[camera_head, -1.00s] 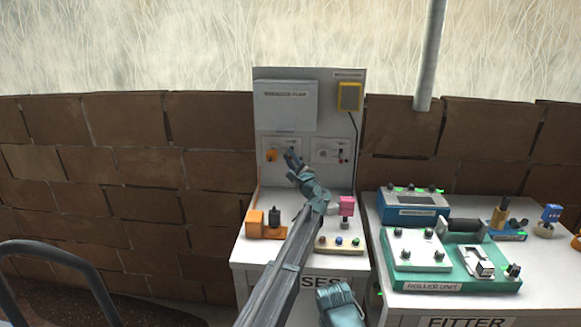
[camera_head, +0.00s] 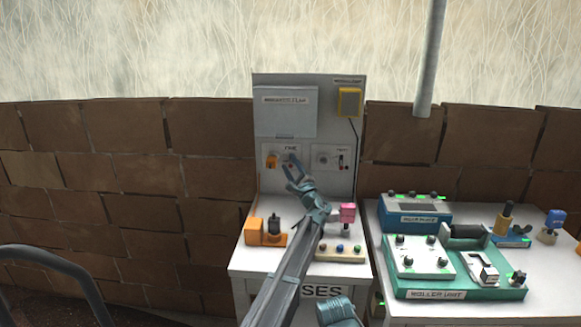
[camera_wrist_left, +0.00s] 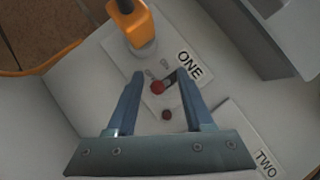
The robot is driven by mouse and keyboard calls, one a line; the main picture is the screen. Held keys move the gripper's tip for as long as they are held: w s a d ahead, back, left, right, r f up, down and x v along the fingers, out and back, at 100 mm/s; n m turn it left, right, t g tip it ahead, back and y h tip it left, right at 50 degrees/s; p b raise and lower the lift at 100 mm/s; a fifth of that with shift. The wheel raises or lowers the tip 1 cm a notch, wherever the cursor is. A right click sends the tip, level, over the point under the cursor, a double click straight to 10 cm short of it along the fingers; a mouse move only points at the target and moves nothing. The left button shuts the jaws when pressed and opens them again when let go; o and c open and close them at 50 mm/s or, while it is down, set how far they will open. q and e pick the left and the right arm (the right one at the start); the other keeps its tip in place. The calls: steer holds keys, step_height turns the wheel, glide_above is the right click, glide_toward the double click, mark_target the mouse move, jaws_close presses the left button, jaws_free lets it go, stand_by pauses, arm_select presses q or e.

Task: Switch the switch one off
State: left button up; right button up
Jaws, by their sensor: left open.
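The switch labelled ONE sits on a white plate, and its red-tipped lever (camera_wrist_left: 157,87) shows in the left wrist view beside a dark slot. A small dark red light (camera_wrist_left: 166,115) is just below it. In the head view the ONE plate (camera_head: 279,151) is on the upright grey panel, partly covered by my gripper. My left gripper (camera_head: 291,160) is open in front of this plate. In the left wrist view its two fingers (camera_wrist_left: 160,78) stand on either side of the red lever, with gaps visible.
An orange plug (camera_wrist_left: 138,25) is beside the switch. Plate TWO (camera_wrist_left: 258,160) is to the lower right. A grey flap box (camera_head: 285,108) and a yellow box (camera_head: 349,101) are higher on the panel. A pink-topped part (camera_head: 347,210) and a button strip (camera_head: 340,252) lie on the bench below.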

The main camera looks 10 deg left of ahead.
arm_select(q)
steer(key=shift+r, duration=0.1)
steer(key=shift+r+p, duration=0.75)
steer(key=shift+p, duration=0.1)
step_height(320, 180, up, 2)
steer(key=shift+r+p, duration=0.1)
steer(key=shift+p, duration=0.95)
steer(key=s+d+r+p, duration=0.1)
steer(key=s, duration=1.5)
steer(key=shift+d, duration=0.4)
steer(key=shift+c, duration=0.2)
